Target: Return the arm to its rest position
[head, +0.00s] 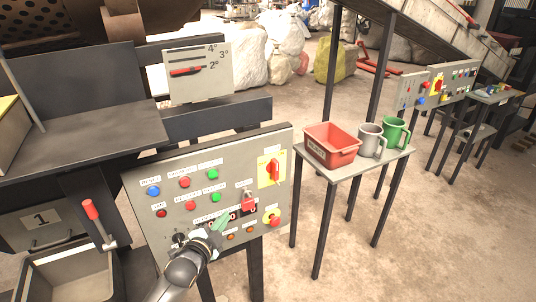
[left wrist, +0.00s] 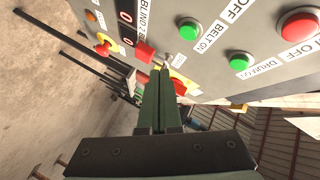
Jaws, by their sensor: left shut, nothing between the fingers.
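My left gripper (head: 219,225) is in front of the lower middle of the grey control panel (head: 225,160), over its small display. In the left wrist view its green fingers (left wrist: 160,88) are together with nothing between them, pointing along the panel face. I cannot tell whether the fingertips touch the panel. The panel carries green and red buttons, a blue button (head: 153,191), a red rotary switch on a yellow plate (head: 272,169) and a red emergency stop (head: 271,217). My right gripper does not show in either view.
A small table (head: 370,168) to the right holds a red bin (head: 331,145), a grey mug (head: 370,140) and a green mug (head: 395,133). A red-handled lever (head: 91,210) stands at the lower left beside an open metal bin (head: 70,278).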

